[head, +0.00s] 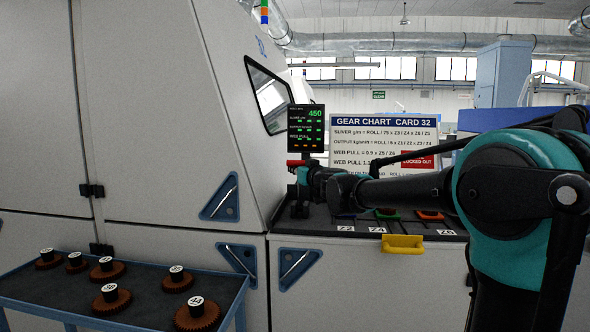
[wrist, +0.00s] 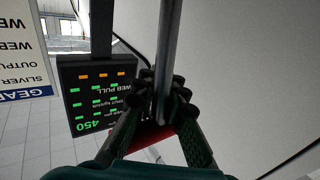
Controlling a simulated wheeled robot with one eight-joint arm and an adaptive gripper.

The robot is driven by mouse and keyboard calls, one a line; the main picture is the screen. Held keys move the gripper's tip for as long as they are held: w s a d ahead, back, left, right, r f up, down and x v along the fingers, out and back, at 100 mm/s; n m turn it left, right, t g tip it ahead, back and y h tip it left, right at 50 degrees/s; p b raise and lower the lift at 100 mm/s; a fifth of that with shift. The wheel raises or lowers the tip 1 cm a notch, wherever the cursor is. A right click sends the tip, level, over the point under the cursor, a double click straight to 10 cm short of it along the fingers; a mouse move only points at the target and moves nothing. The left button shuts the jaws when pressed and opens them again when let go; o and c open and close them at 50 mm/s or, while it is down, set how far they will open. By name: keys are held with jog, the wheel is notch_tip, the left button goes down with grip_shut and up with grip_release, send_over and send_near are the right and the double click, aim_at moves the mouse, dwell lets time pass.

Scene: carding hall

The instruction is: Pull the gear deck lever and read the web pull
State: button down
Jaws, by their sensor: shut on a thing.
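My gripper (head: 304,177) reaches across the gear deck (head: 345,222) to its left end, beside the big grey machine housing. In the wrist view my gripper (wrist: 162,95) has its two dark fingers closed around a grey metal rod (wrist: 170,45), which looks like the lever's shaft. A red part (wrist: 150,138) shows between the fingers in the wrist view, and a red bit (head: 296,162) shows above the gripper in the head view. The display (head: 306,128) reads 450 at its top in green; its lower rows are too small to read. It is upside down in the wrist view (wrist: 97,95).
A gear chart board (head: 385,130) stands behind the deck, partly hidden by my arm, with a red "locked out" sign (head: 418,160). A yellow handle (head: 403,244) is on the deck's front. A blue-framed cart (head: 140,315) with several brown gears stands at the lower left.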

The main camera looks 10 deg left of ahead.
jog(key=s+f, duration=0.1)
jog(key=s, duration=0.5)
jog(key=shift+a+f, duration=0.35)
jog(key=shift+f, duration=0.05)
dwell(0.5)
dwell(0.4)
jog(key=c, duration=1.8)
grip_release()
jog(key=shift+o, duration=0.2)
jog(key=shift+s, duration=0.2)
jog(key=shift+r, duration=0.1)
jog(key=shift+d, duration=0.1)
